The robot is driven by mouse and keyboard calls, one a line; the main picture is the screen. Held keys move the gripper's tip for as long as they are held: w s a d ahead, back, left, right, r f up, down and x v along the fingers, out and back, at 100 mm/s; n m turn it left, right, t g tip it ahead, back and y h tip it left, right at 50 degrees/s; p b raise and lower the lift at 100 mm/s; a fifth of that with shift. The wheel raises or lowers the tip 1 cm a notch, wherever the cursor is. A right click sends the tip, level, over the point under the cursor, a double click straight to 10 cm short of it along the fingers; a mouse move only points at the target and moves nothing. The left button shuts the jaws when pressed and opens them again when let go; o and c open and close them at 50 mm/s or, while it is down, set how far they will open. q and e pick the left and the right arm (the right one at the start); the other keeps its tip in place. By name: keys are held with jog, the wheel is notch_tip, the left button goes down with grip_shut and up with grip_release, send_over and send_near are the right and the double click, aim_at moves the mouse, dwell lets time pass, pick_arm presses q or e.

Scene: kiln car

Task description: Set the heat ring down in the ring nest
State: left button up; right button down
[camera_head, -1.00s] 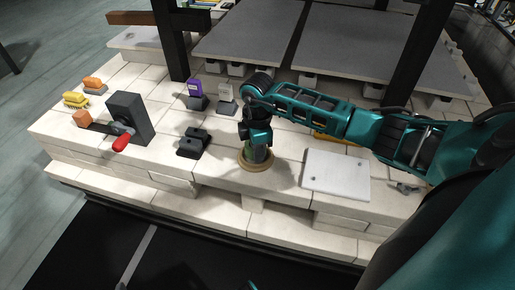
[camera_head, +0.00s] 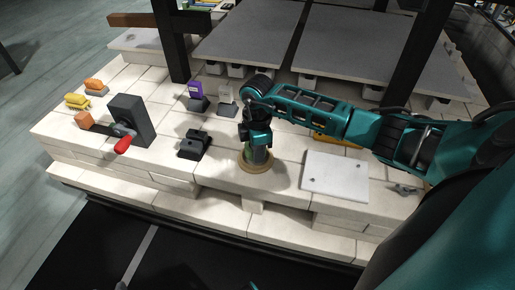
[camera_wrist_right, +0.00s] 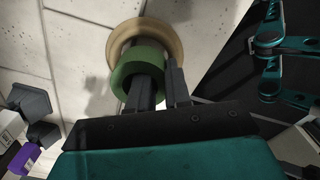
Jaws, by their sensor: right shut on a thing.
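The heat ring (camera_wrist_right: 134,66) is a thick green ring in the right wrist view. The ring nest (camera_wrist_right: 172,42) is a round tan piece behind it on the pale brick deck. In the head view the nest (camera_head: 246,167) sits near the deck's front edge. My right gripper (camera_head: 258,158) points down over the nest, shut on the heat ring's wall, with one finger inside the ring and one outside. The green ring overlaps the nest in the wrist view, a little off its centre. I cannot tell whether they touch. My left gripper is not in view.
A white plate (camera_head: 336,174) lies right of the nest. A black block (camera_head: 194,145) and a dark grey upright block with a red-handled lever (camera_head: 129,119) stand to the left. Purple (camera_head: 195,89) and white tags stand behind. Dark posts rise at the back.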

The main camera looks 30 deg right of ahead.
jog(key=shift+f+b, duration=0.35)
jog(key=shift+f, duration=0.3)
dwell(0.4)
dwell(0.4)
jog(key=c, duration=1)
grip_release()
notch_tip(320, 180, up, 13)
jog(key=p, duration=0.3)
jog(key=shift+a+f, duration=0.1)
